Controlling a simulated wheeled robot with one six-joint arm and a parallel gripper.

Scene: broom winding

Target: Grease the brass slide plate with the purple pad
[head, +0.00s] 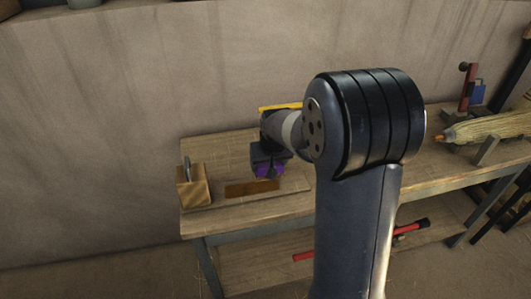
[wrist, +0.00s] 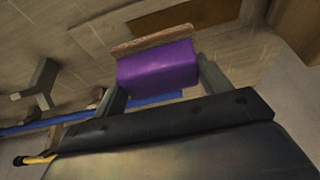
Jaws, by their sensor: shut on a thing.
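The purple pad (head: 270,172) is held in my gripper (head: 267,163), above the left part of the workbench. In the wrist view the purple pad (wrist: 158,68) sits between the two fingers of my gripper (wrist: 160,85), with a brown strip along its far edge. The brass slide plate (head: 252,188) looks like a flat brown-orange strip on the bench, just below and left of the pad in the head view. A small gap seems to show between pad and plate, but I cannot tell their exact distance. Two brown flat pieces show at the wrist view's top; which is the plate is unclear.
A wooden block (head: 193,187) with a metal piece in it stands at the bench's left end. A corn-broom head (head: 490,127) and a red-and-blue device (head: 470,88) are at the right. A red-handled tool lies on the lower shelf (head: 270,268). The wall is close behind.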

